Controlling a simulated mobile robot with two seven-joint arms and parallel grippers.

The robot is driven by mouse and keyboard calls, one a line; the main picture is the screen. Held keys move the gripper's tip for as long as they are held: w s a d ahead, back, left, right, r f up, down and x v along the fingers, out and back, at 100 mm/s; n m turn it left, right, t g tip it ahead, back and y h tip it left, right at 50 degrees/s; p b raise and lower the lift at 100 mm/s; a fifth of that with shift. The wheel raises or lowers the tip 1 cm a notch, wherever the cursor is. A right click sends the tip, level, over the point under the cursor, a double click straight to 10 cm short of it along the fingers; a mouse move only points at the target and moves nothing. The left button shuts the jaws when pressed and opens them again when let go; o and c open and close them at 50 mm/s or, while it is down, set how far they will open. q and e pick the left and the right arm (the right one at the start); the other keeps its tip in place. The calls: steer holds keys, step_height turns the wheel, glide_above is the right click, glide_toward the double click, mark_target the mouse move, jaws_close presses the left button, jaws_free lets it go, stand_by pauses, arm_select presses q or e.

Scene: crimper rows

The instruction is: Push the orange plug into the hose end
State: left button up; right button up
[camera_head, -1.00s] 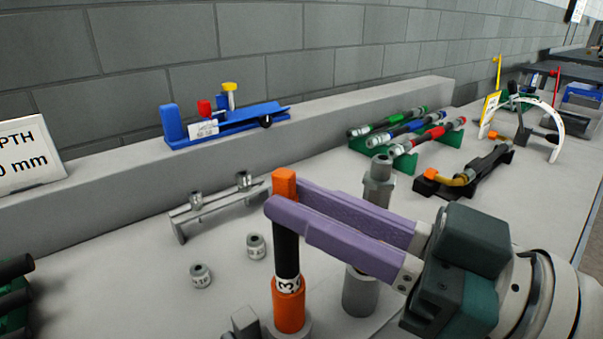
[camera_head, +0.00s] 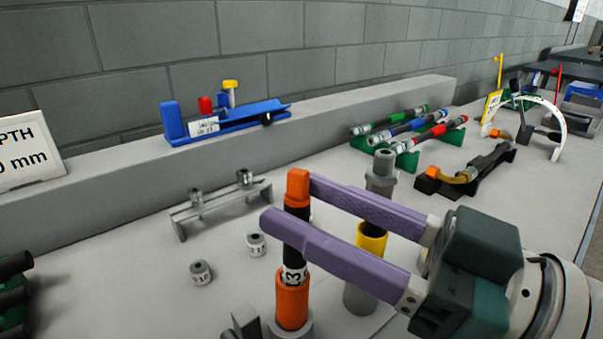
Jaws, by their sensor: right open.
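The orange plug (camera_head: 298,187) sits at the top end of a short black hose (camera_head: 296,232). The hose stands nearly upright, leaning slightly, in an orange sleeve (camera_head: 292,302) with a white numbered label above it. How deep the plug goes inside the hose is hidden. My right gripper (camera_head: 289,200) comes in from the right with its two purple fingers spread apart. The near finger crosses in front of the hose just below the plug, and the far fingertip is just right of the plug. My left gripper is not in view.
A grey post with a yellow ring (camera_head: 371,238) stands right behind the fingers. Two small metal fittings (camera_head: 201,272) and a metal rail (camera_head: 220,208) are to the left. A blue fixture (camera_head: 225,122) rests on the ledge. Green racks with coloured hoses (camera_head: 405,158) stand farther back.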

steer(key=v, duration=0.9)
steer(key=shift+s+d+b, duration=0.2)
steer(key=shift+b, duration=0.1)
